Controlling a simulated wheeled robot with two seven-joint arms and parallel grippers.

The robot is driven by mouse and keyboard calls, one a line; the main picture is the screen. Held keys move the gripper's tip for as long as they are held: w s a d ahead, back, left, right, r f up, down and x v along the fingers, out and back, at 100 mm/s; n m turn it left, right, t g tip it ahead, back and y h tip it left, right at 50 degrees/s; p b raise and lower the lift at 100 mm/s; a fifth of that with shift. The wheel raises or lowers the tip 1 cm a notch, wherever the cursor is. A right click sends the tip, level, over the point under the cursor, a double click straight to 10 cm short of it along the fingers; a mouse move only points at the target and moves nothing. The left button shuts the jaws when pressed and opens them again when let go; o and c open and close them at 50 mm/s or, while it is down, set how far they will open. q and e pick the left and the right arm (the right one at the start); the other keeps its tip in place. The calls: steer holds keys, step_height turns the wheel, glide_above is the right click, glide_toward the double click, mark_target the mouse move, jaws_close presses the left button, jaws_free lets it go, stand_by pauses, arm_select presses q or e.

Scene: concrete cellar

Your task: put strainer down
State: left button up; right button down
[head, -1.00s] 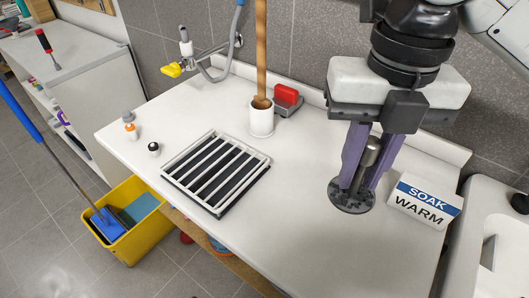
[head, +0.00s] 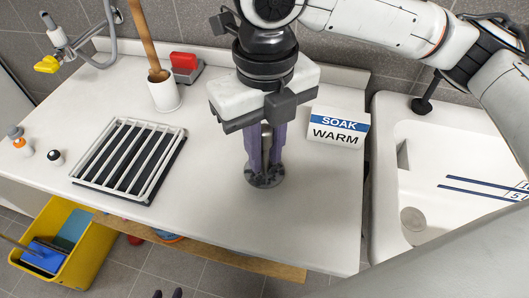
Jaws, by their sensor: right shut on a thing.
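The strainer (head: 264,181) is a dark, round, perforated disc with a grey metal knob. It is at the middle of the white counter (head: 215,190), left of the SOAK WARM sign. My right gripper (head: 264,162) points down from above with its purple fingers shut on the strainer's knob. The disc is level and low over the counter; I cannot tell whether it touches. Two purple fingertips of my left gripper (head: 167,294) show at the bottom edge, apart with nothing seen between them.
A white slatted rack (head: 130,159) lies left on the counter. Behind it stand a white cup (head: 165,95) with a wooden handle and a red-topped block (head: 184,63). The SOAK WARM sign (head: 337,130) and sink (head: 440,150) are right. Counter in front of the strainer is clear.

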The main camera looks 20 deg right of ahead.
steer(key=shift+f, duration=0.65)
steer(key=shift+f, duration=0.1)
steer(key=c, duration=1.6)
jaws_free()
step_height(320, 180, up, 12)
steer(key=shift+r+p, duration=0.15)
steer(key=shift+p, duration=0.55)
